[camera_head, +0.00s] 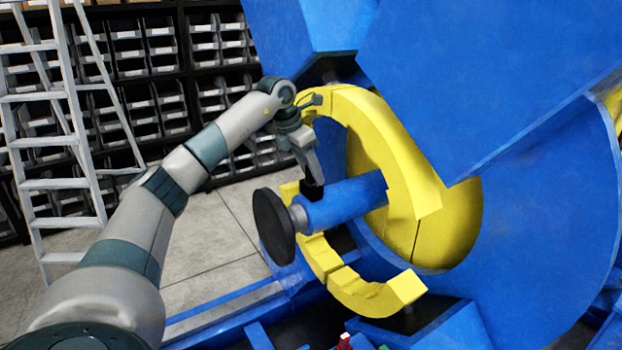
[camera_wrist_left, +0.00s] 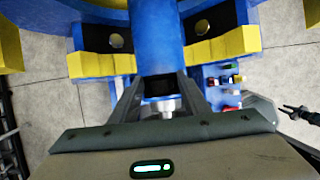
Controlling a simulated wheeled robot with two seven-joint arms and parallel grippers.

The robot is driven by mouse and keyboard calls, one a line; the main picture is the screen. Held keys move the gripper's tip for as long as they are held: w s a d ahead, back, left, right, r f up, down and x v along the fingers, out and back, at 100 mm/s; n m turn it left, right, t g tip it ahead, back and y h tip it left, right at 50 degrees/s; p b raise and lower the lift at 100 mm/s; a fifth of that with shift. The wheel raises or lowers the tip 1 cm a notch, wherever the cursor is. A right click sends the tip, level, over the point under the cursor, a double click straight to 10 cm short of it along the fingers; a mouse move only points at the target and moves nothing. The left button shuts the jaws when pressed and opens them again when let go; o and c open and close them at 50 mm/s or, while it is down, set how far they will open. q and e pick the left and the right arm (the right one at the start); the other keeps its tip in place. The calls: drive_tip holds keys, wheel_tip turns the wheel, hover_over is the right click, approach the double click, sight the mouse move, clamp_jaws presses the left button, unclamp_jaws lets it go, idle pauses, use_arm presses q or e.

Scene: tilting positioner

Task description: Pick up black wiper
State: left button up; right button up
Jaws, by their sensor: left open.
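I cannot make out for sure which thing is the black wiper. A small black piece (camera_head: 312,192) shows at the fingertips of my left gripper (camera_head: 311,178), on top of a blue cylinder (camera_head: 345,201). In the left wrist view a black piece (camera_wrist_left: 160,86) lies between the fingers of my left gripper (camera_wrist_left: 160,92), at the cylinder's end. That gripper is open and points down at the cylinder; contact is unclear. A round black disc (camera_head: 274,226) sits on the cylinder's left end. A dark, claw-like shape (camera_wrist_left: 300,113) at the wrist view's right edge may be my right gripper; its opening is unclear.
A yellow C-shaped ring (camera_head: 405,165) surrounds the cylinder, close to my left wrist. Large blue positioner plates (camera_head: 530,215) fill the right. A white ladder (camera_head: 50,140) and shelves with bins (camera_head: 145,75) stand behind. Grey floor (camera_head: 205,245) is open at left.

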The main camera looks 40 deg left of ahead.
idle(0.4)
use_arm(q)
clamp_jaws()
drive_tip(key=shift+r, duration=0.15)
drive_tip(key=shift+r+b, duration=0.45)
drive_tip(key=shift+r, duration=0.05)
drive_tip(key=r, duration=0.1)
drive_tip(key=r+b, duration=0.1)
drive_tip(key=r, duration=0.1)
drive_tip(key=shift+d, duration=0.35)
drive_tip(key=s+d+r+b, duration=0.2)
drive_tip(key=d+r+b, duration=0.2)
drive_tip(key=d, duration=0.7)
wheel_tip(320, 180, up, 3)
drive_tip(key=shift+f, duration=0.15)
drive_tip(key=shift+w+a, duration=0.1)
